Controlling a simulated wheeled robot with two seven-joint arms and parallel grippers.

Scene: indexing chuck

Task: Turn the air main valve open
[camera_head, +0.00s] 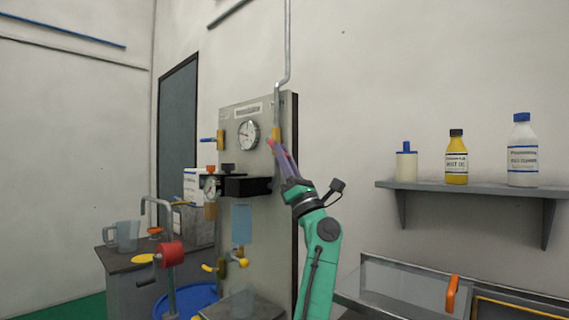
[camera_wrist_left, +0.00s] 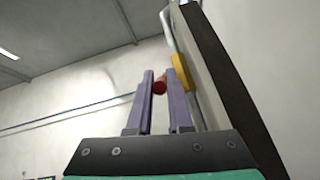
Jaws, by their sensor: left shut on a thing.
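The air main valve shows as a yellow body (camera_head: 276,133) on the grey pipe that comes down to the right edge of the upright panel. My left gripper (camera_head: 272,145) reaches up to it, its purple fingers just below and beside the yellow body. In the left wrist view the yellow body (camera_wrist_left: 180,72) sits just behind the right finger. A red handle (camera_wrist_left: 160,86) shows between the two fingers, and the left gripper (camera_wrist_left: 160,78) is shut on it. The fingers hide most of the handle in the head view. My right gripper is not in view.
The panel (camera_head: 262,220) carries a gauge (camera_head: 248,135), a blue-handled valve (camera_head: 212,140) and a black block (camera_head: 248,186). A shelf (camera_head: 470,188) with bottles is on the right wall. A bench (camera_head: 150,258) with a jug (camera_head: 124,235) stands at left.

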